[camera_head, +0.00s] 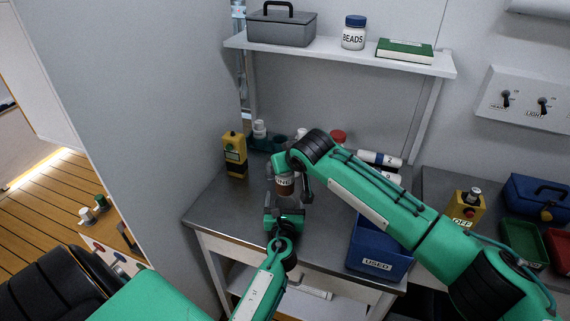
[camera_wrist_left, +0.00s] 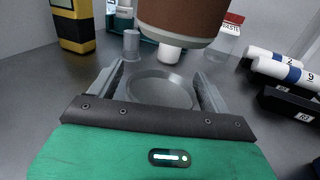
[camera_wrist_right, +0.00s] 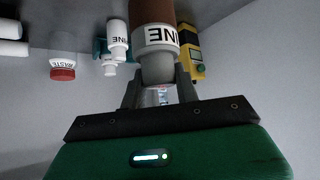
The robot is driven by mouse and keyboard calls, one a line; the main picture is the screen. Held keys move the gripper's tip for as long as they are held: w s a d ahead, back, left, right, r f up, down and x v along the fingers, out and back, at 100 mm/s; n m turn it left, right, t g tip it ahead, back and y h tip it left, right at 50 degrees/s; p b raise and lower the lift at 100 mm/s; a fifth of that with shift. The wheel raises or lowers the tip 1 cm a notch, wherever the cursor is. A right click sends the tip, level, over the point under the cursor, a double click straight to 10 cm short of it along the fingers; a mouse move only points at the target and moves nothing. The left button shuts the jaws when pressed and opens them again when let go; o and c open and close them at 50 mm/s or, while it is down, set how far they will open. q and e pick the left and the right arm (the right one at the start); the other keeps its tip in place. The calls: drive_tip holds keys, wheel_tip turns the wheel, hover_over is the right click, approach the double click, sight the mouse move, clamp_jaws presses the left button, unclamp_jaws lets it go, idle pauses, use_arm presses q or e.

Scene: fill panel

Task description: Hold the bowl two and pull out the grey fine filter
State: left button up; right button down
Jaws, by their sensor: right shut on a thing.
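The fine filter (camera_head: 285,186), a brown cylinder with a white label ending in "INE", is upright above the bench. My right gripper (camera_wrist_right: 160,92) is shut on its grey end piece. The filter's lower end (camera_wrist_left: 180,25) hangs above bowl two (camera_wrist_left: 162,90), a shallow grey round dish. My left gripper (camera_wrist_left: 160,80) has one finger on each side of this bowl, low over the bench; I cannot tell whether they press on it. In the head view my left gripper (camera_head: 284,212) is just below the filter, and the bowl is mostly hidden.
A yellow-black device (camera_head: 235,155) stands at the back left. A red-lidded waste jar (camera_wrist_left: 230,35), white bottles (camera_head: 260,130) and numbered white tubes (camera_head: 380,158) are behind. A blue "USED" bin (camera_head: 375,262) is front right. A shelf (camera_head: 340,55) overhangs the bench.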

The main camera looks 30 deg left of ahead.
use_arm(q)
drive_tip(key=v, duration=1.2)
drive_tip(key=shift+s, duration=0.1)
